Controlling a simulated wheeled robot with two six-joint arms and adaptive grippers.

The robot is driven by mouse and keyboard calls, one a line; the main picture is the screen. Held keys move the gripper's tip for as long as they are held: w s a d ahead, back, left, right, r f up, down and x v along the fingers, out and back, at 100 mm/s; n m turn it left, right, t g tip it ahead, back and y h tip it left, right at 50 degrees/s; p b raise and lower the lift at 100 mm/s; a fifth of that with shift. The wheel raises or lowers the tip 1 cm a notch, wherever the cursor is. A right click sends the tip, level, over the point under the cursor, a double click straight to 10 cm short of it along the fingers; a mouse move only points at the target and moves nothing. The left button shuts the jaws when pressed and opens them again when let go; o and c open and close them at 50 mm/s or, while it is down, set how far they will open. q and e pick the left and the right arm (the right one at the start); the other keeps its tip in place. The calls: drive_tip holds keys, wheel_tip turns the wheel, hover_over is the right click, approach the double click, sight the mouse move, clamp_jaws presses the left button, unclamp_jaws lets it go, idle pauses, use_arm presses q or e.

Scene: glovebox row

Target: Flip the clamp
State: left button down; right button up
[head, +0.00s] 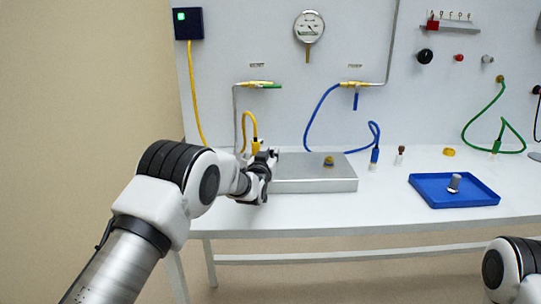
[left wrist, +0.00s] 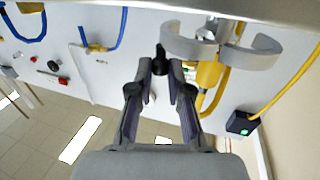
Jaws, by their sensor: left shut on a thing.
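The clamp (left wrist: 258,58) shows in the left wrist view as a grey piece with two curved prongs, one on each side of a yellow plug (left wrist: 208,75). In the head view the yellow plug (head: 257,146) stands by the left end of a silver box (head: 315,184), and my gripper hides most of the clamp. My left gripper (head: 268,160) is there too, shut on a small dark handle (left wrist: 161,56) that looks like the clamp's lever. The handle's join to the clamp is hard to make out. My right gripper is outside the view.
A blue tray (head: 425,190) with a grey cylinder (head: 455,183) stands to the right on the white bench (head: 350,215). A yellow cable (head: 249,119) loops above the plug. A blue cable (head: 310,120) and a gauge (head: 309,27) are on the back panel.

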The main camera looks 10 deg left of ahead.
use_arm(q)
drive_tip(key=shift+w+y, duration=0.1)
drive_tip(key=shift+y, duration=0.2)
drive_tip(key=shift+w+d+n+y, duration=0.1)
drive_tip(key=shift+w+n+y, duration=0.1)
drive_tip(key=shift+n+y, duration=0.55)
drive_tip(key=y, duration=0.1)
drive_tip(key=n+y+p, duration=0.1)
drive_tip(key=w+n+y, duration=0.1)
drive_tip(key=shift+r+g+y+p, duration=0.25)
drive_tip(key=shift+g+p, duration=0.05)
drive_tip(key=shift+g, duration=0.1)
drive_tip(key=shift+w+f+n+g+y, duration=0.1)
drive_tip(key=shift+n+g+y, duration=0.2)
drive_tip(key=shift+n+y, duration=0.25)
drive_tip(key=shift+w+a+f+n+g+y, duration=0.25)
drive_tip(key=shift+n+y, duration=0.25)
drive_tip(key=shift+y, duration=0.25)
drive_tip(key=shift+w+a+n+g+y+b, duration=0.1)
drive_tip(key=shift+a+n+g+y+b, duration=0.05)
drive_tip(key=shift+n+g+y+b, duration=0.45)
drive_tip(key=shift+r+y, duration=0.1)
drive_tip(key=shift+y, duration=0.2)
drive_tip(key=shift+w+r, duration=0.1)
